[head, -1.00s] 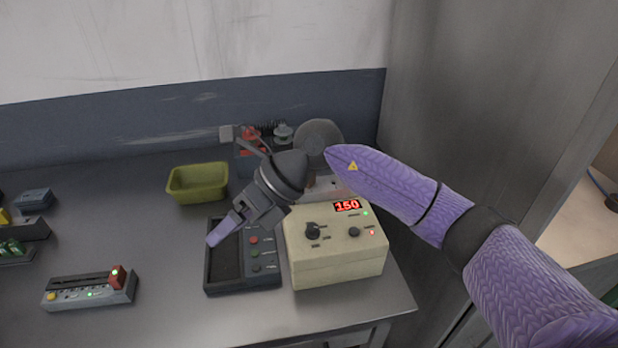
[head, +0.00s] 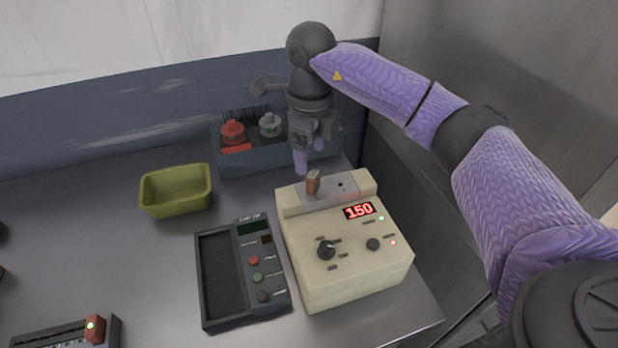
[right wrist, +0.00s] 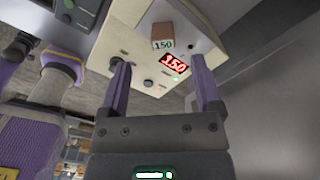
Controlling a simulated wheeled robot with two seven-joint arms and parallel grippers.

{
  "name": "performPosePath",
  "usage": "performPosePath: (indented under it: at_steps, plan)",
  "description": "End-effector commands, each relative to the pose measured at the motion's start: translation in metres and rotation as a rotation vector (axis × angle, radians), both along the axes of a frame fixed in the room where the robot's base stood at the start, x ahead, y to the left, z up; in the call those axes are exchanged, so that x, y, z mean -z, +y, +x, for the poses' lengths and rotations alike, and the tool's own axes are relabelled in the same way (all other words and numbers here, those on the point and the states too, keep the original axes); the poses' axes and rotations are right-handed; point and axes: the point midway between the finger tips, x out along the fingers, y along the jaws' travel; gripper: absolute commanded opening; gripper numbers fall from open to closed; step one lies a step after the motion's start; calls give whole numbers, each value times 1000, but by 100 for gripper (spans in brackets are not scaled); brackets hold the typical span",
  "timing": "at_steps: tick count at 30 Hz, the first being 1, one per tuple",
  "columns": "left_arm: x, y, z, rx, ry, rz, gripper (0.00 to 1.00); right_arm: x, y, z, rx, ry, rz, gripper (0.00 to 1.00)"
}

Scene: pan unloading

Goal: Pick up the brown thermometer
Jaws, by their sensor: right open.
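The brown thermometer (head: 314,182) is a small upright brown block seated in the grey top plate at the back of the beige box (head: 345,268). In the right wrist view the thermometer (right wrist: 162,36) shows a "150" label. My right gripper (head: 301,168) is open and empty, pointing down, just behind and slightly left of the thermometer in the head view. In the right wrist view the thermometer lies beyond the fingertips (right wrist: 163,76), roughly centred between them and apart from them. My left gripper is not in view.
A dark tray device with buttons (head: 256,294) stands left of the box. A yellow-green bin (head: 176,192) is farther left. A grey-blue unit with red and grey knobs (head: 233,146) stands behind, close to my right gripper. A tall grey panel (head: 440,60) bounds the right.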

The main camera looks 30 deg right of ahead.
Motion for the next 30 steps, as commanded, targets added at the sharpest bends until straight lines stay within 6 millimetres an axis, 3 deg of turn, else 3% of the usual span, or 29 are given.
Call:
performPosePath:
  at_steps: [9,17,28,30]
  plan:
    - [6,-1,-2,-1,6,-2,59,56,-5,-1,-1,1,2,82]
    - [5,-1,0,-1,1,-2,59,59,-5,-1,-1,0,1,80]
    - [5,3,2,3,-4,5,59,59,-5,-1,-1,-1,3,2]
    - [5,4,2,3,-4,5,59,59,-5,-1,-1,-1,3,0]
